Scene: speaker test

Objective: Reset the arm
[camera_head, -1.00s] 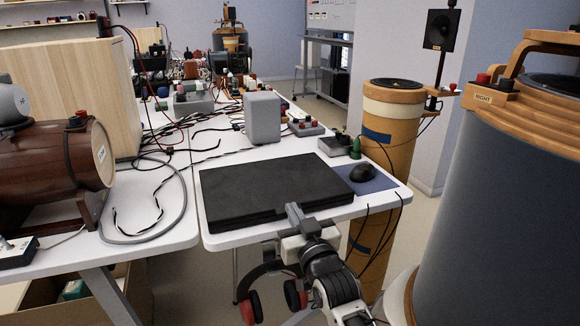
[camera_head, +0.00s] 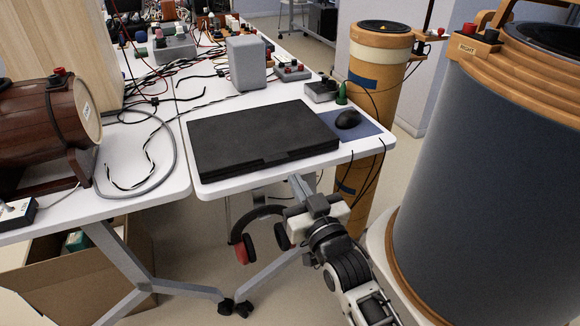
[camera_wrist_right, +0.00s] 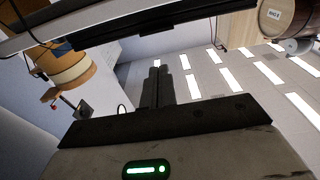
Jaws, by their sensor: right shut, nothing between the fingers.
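My right gripper (camera_head: 301,188) is in front of the table's front edge, below the black closed laptop (camera_head: 262,138). Its fingers are together with nothing between them, pointing up and to the left in the head view. In the right wrist view the two grey fingers (camera_wrist_right: 158,84) lie side by side, with the ceiling lights behind them. My right arm comes in from the bottom right of the head view. My left gripper is in neither view.
The white table (camera_head: 215,184) holds a mouse (camera_head: 347,119), a grey box (camera_head: 246,63) and loose cables. Headphones (camera_head: 262,232) hang below its front edge. A large dark cylinder (camera_head: 485,170) stands close on the right, with an orange column (camera_head: 378,60) behind. A wooden barrel (camera_head: 40,130) lies left.

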